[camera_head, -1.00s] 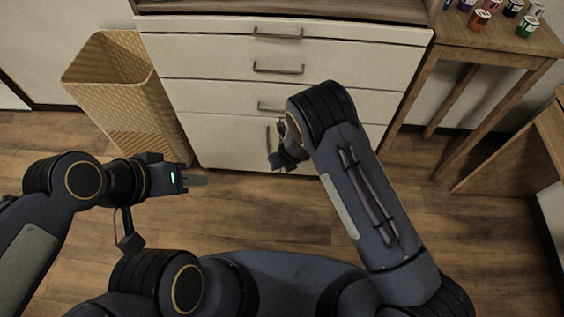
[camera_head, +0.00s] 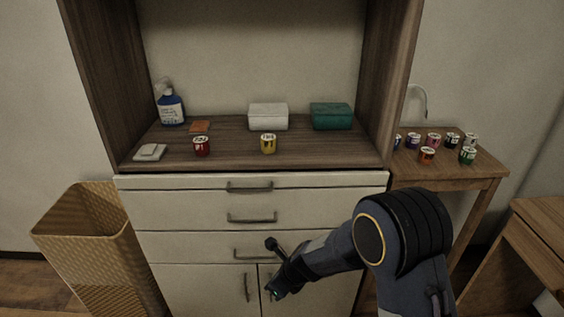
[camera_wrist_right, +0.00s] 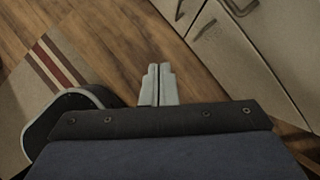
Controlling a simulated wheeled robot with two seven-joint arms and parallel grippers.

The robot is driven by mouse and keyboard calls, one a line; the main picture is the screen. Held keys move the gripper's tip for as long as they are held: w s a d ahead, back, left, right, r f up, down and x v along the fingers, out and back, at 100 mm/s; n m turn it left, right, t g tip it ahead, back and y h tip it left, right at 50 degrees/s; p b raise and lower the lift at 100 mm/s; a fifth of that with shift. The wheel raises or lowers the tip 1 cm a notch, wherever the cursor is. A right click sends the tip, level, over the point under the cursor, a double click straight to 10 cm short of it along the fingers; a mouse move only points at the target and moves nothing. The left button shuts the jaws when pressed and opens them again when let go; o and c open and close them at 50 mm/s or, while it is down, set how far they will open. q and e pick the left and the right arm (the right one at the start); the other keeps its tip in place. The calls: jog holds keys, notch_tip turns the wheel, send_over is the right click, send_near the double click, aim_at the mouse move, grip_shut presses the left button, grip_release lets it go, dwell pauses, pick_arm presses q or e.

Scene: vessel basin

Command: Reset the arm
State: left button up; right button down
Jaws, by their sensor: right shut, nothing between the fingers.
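My right arm (camera_head: 400,245) comes in from the lower right in the head view, with its forearm angled down and left in front of the cabinet's lower doors. My right gripper (camera_wrist_right: 158,86) shows in the right wrist view with its two pale fingers together and nothing between them. It is above the wooden floor and appears clear of the cabinet. In the head view its fingers cannot be made out at the end of the wrist. My left arm and gripper are in neither current view.
The cabinet (camera_head: 200,210) with drawers and lower doors stands ahead, with a bottle, boxes and cans on its top. A woven bin (camera_head: 85,225) is at left. A side table (camera_head: 450,170) with several cans is at right. A striped mat (camera_wrist_right: 45,85) lies on the floor.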

jog(key=s+d+r+n+y, duration=0.1)
jog(key=s+d+r+n, duration=0.25)
jog(key=r, duration=0.25)
jog(key=s+d+r+n+t+y, duration=0.1)
jog(key=s+d+r+n, duration=0.3)
jog(key=r, duration=0.3)
jog(key=s+d+r+n+y, duration=0.1)
jog(key=s+d+r+n, duration=0.1)
jog(key=d+r+n, duration=0.3)
jog(key=s+d+r+n+t+h, duration=0.1)
jog(key=s+d+n+h, duration=0.1)
jog(key=s+d+n, duration=0.5)
jog(key=s+d+r+n+h, duration=0.1)
jog(key=s+d+n+h, duration=0.2)
jog(key=s, duration=0.7)
notch_tip(320, 180, up, 14)
jog(key=y+p, duration=0.1)
jog(key=p, duration=1.2)
jog(key=shift+s+f+n, duration=0.15)
jog(key=shift+f+n, duration=0.05)
jog(key=shift+n, duration=0.25)
